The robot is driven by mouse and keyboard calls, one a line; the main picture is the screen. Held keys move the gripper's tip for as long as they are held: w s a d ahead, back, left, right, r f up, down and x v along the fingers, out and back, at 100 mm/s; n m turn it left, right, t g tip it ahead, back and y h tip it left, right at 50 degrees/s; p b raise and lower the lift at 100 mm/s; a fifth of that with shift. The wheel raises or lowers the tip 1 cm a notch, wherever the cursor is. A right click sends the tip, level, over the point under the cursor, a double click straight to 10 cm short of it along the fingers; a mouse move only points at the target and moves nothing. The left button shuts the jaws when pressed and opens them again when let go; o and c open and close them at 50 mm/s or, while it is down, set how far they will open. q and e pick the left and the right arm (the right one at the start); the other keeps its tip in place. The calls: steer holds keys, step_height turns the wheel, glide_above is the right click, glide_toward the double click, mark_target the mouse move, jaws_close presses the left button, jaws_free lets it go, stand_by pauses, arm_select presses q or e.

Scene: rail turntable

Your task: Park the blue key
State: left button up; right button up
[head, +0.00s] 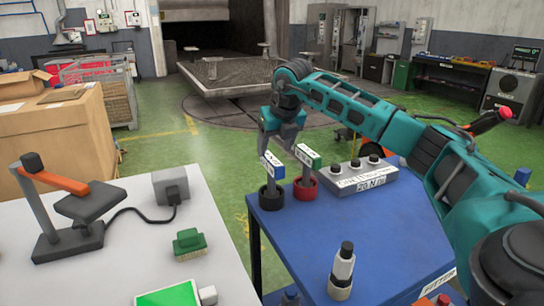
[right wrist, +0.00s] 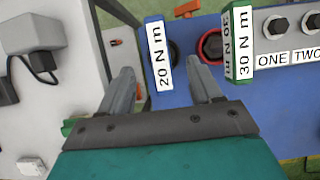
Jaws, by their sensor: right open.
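The blue key (head: 271,165), a blue-edged block labelled 20 N m, stands upright in a black round holder (head: 270,197) on the blue table. My right gripper (head: 279,143) is open and pointing down just above it. In the right wrist view the blue key (right wrist: 158,54) shows between the fingers (right wrist: 160,70), which do not appear to grip it. A green key (head: 307,157), labelled 30 N m in the right wrist view (right wrist: 239,45), stands in a red round holder (head: 304,188) just to the right. My left gripper is not in view.
A grey box with several knobs (head: 358,178) sits right of the keys on the blue table (head: 300,235). A dark-capped bottle (head: 342,270) stands nearer. The white table (head: 135,240) at left holds a lever device (head: 68,212), a cabled grey box (head: 170,186) and a green block (head: 188,241).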

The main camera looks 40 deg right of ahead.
steer(key=v, duration=0.6)
steer(key=shift+r, duration=0.35)
steer(key=shift+s+a+f, duration=0.1)
steer(key=shift+s, duration=0.05)
stand_by(0.6)
